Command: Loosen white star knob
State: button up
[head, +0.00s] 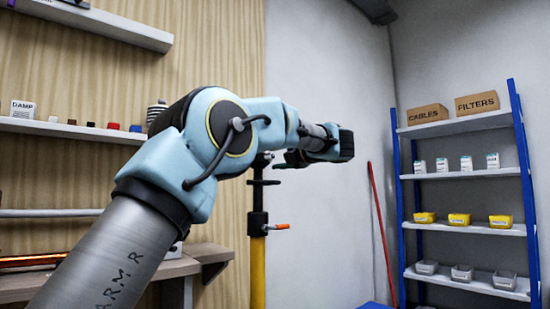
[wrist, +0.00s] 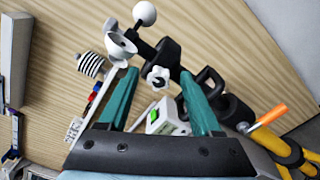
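The white star knob (wrist: 158,77) sits on a black fitting (wrist: 163,54) in the wrist view, which carries white cups (wrist: 145,14). My gripper (wrist: 158,84) is open, and its two teal fingers stand to either side of the knob in the picture. I see no finger touching the knob; the depth gap is hard to judge. In the head view my gripper (head: 290,160) is near the top of a mast (head: 258,225), partly hidden behind my arm. The knob cannot be made out there.
The yellow mast has an orange lever (head: 276,227), also in the wrist view (wrist: 270,117). A white device with a green screen (wrist: 163,117) shows between my fingers. A blue shelf rack (head: 467,173) stands right, a red pole (head: 381,230) beside it. A workbench (head: 215,252) is left.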

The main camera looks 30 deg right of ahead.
jog(key=s+d, duration=0.2)
jog(key=s, duration=0.8)
jog(key=shift+s, duration=0.3)
jog(key=shift+s, duration=0.1)
